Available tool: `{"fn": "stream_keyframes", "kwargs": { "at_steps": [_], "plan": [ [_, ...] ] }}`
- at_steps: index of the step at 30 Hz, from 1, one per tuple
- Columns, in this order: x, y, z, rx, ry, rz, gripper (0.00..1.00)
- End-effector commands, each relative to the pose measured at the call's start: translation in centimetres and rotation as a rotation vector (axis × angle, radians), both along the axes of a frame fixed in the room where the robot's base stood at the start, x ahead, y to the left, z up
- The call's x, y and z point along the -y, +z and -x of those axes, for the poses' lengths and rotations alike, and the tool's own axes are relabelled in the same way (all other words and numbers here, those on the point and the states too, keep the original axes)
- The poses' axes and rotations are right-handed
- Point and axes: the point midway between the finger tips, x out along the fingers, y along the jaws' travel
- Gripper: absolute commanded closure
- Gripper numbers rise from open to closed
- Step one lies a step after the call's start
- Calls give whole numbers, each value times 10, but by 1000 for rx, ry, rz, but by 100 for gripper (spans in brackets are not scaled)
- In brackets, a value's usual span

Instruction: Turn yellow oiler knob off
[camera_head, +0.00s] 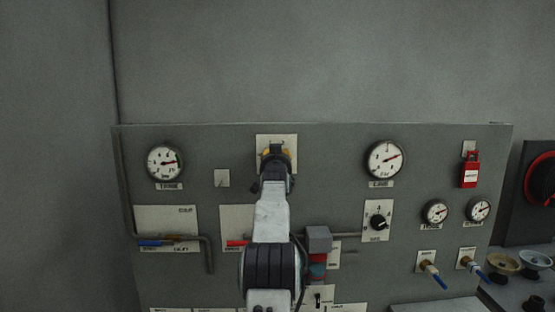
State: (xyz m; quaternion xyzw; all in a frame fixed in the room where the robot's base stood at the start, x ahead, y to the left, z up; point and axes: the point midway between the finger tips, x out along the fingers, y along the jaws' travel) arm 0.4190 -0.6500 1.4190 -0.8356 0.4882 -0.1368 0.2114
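The yellow oiler knob (264,154) is on a pale plate (289,141) at the upper middle of the grey panel. Only bits of its yellow show around my gripper (274,156). My gripper is in front of the knob and overlaps it in the picture. My arm comes up from the bottom middle and covers part of the panel below. The fingertips are dark and small here, so I cannot tell whether they grip the knob or how the knob is turned.
Round gauges (164,162) and (385,159) flank the knob. A black selector knob (378,222), a red padlock (469,170) and blue-handled valves (438,280) are to the right. A pipe (209,255) and a blue-handled lever (155,242) are at left. The wall above the panel is bare.

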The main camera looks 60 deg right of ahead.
Motion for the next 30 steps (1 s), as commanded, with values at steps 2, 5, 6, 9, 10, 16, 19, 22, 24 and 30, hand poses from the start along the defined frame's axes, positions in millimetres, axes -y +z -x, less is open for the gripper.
{"fn": "stream_keyframes", "kwargs": {
  "at_steps": [2, 5, 6, 9, 10, 16, 19, 22, 24, 30],
  "plan": [
    [-1, -5, -3, -44, 3, 16, 98],
    [-1, -6, -4, -76, 3, 35, 98],
    [-1, -6, -4, -82, 3, 38, 98],
    [-1, -6, -4, -87, 3, 40, 98],
    [-1, -7, -4, -86, 4, 39, 98],
    [-1, -7, -4, -86, 3, 37, 62],
    [0, -7, -4, -85, 3, 37, 53],
    [0, -6, -3, -84, 2, 39, 44],
    [0, -5, -3, -83, 1, 40, 38],
    [0, -3, -1, -81, 0, 44, 38]
  ]
}}
